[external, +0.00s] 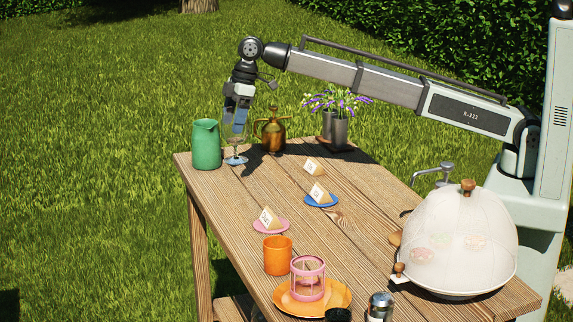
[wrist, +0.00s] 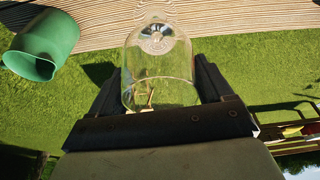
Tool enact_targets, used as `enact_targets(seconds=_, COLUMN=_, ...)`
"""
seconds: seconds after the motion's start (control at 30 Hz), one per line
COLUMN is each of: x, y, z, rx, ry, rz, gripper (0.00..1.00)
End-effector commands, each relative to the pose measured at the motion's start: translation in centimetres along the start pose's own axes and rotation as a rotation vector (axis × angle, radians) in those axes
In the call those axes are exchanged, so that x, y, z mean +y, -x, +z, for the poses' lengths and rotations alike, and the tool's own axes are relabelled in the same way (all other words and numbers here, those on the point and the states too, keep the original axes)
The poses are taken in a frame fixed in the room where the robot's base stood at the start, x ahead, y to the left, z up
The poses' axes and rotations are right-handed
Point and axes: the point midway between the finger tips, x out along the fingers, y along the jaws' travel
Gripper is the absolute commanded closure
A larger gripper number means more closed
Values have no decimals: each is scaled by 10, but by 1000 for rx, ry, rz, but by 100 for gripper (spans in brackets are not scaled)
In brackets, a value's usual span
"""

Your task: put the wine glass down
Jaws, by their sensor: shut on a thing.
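The clear wine glass (external: 236,157) is at the far left corner of the wooden table (external: 290,205), upright, its foot low over or on the boards; I cannot tell whether it touches. My gripper (external: 237,122) points down from above and is shut on the glass's bowl. In the wrist view, the wine glass (wrist: 159,62) stands between the two dark fingers of my gripper (wrist: 160,84), its stem and foot beyond the bowl. A green pitcher (external: 206,146) stands close to its left; the pitcher also shows in the wrist view (wrist: 42,45).
A brass sprayer (external: 273,135) stands right of the glass, with potted purple flowers (external: 339,130) behind it. Labelled wedges on small plates, an orange cup (external: 277,255), a pink lantern (external: 308,277) and a mesh dome (external: 460,245) stand nearer. Bare boards lie in front of the glass.

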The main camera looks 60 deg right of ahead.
Motion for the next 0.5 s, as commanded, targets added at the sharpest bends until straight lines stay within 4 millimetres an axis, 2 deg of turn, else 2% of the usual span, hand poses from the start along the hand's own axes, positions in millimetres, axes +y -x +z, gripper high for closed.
enact_targets(seconds=0.03, x=-16, y=-2, z=-8, rx=-1, ry=21, rz=-2, gripper=73)
enact_targets(seconds=0.1, x=-32, y=-4, z=-16, rx=-2, ry=41, rz=-2, gripper=73)
enact_targets(seconds=0.33, x=-71, y=-8, z=-34, rx=-5, ry=52, rz=6, gripper=73)
enact_targets(seconds=0.5, x=-64, y=-8, z=-37, rx=-5, ry=-58, rz=39, gripper=73)
